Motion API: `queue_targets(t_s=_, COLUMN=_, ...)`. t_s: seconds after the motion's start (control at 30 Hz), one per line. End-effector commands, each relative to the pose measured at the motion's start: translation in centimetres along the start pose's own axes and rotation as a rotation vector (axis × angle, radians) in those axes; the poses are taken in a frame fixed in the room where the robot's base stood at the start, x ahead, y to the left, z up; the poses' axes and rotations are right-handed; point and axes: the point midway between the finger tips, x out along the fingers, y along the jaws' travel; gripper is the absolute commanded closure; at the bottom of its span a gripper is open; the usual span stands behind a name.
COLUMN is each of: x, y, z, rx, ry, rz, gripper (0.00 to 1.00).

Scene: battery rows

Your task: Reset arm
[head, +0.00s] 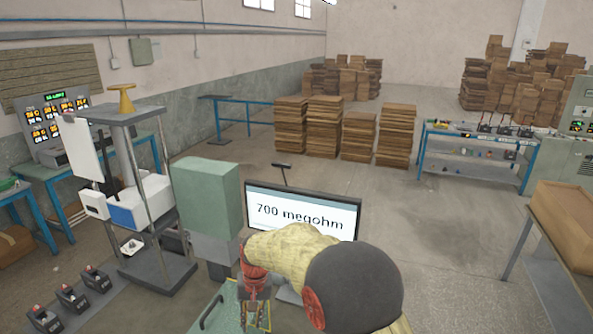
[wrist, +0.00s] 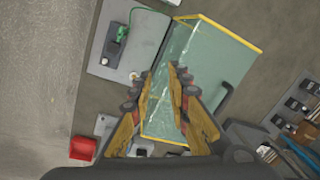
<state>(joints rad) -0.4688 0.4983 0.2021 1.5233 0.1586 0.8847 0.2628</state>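My gripper (wrist: 161,78) shows in the wrist view with its two yellow and black fingers apart and nothing visible between them. Beyond the fingertips is a pale green panel or lid (wrist: 215,50) with yellow edges and a dark handle. I cannot tell how far the fingertips are from it. In the head view my gripper (head: 256,308) points down in front of the monitor (head: 300,212), over the green panel (head: 215,318). My arm hides part of that area. The monitor reads "700 megohm".
A metal test stand (head: 150,200) and a green-grey box (head: 208,190) stand left of my arm. Small black devices (head: 72,297) line the lower left. In the wrist view a red bin (wrist: 83,149) lies at lower left. Open floor (head: 440,240) lies to the right.

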Motion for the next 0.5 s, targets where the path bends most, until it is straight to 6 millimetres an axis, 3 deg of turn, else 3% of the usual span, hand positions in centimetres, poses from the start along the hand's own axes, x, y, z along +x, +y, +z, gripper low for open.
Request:
queue_targets(t_s=0.2, x=-4.3, y=6.8, z=6.2, rx=-0.072, ry=0.027, rz=0.032, gripper=0.82)
queue_targets(t_s=0.5, x=-7.9, y=15.0, z=15.4, rx=-0.117, ry=0.092, rz=0.069, gripper=0.82)
